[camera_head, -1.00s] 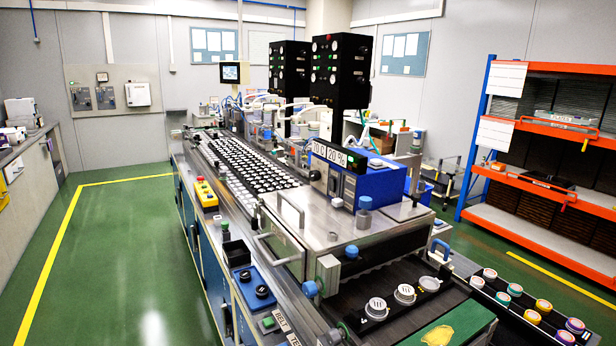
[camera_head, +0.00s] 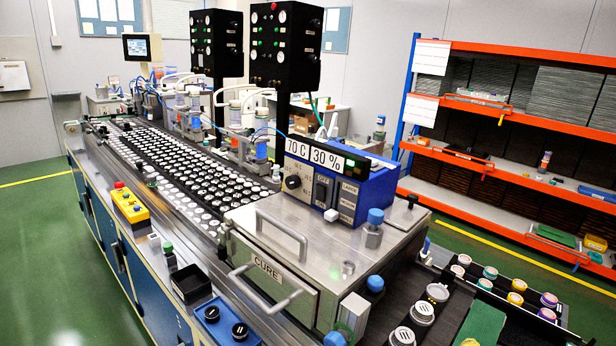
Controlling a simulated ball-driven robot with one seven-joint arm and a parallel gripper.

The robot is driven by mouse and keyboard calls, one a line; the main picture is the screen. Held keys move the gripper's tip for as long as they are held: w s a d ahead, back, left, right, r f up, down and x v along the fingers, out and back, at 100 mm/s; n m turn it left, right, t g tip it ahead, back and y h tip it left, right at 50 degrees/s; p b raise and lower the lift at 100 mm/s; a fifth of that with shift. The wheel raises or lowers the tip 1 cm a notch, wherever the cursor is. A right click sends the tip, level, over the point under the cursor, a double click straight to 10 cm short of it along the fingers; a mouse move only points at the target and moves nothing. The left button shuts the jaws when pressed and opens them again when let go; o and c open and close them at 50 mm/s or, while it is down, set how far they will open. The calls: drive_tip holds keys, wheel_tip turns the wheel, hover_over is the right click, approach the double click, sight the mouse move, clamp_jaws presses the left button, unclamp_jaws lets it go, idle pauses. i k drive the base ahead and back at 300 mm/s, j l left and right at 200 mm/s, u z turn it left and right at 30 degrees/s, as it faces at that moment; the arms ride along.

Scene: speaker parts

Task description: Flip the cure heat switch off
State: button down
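The steel cure station (camera_head: 268,272), with "CURE" on its front door, stands at the centre. On top sits a blue control box (camera_head: 377,190) with a sign (camera_head: 313,156) reading "70 C" and "30 %". To the right of the knob are a dark rocker-like switch (camera_head: 323,191) and another labelled switch (camera_head: 347,202). Their small labels are hard to read, so I cannot tell which one is the heat switch or its position. My gripper is not in view.
A long conveyor (camera_head: 180,165) with rows of speaker parts runs behind the station. A steel handle (camera_head: 282,236) and blue-capped posts (camera_head: 374,226) stick up on the station. A yellow button box (camera_head: 130,205) is at left. Orange shelving (camera_head: 520,140) stands right. Green floor at left is clear.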

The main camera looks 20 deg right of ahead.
sight(321, 190)
drive_tip(key=i+l+z, duration=0.15)
drive_tip(key=i, duration=0.8)
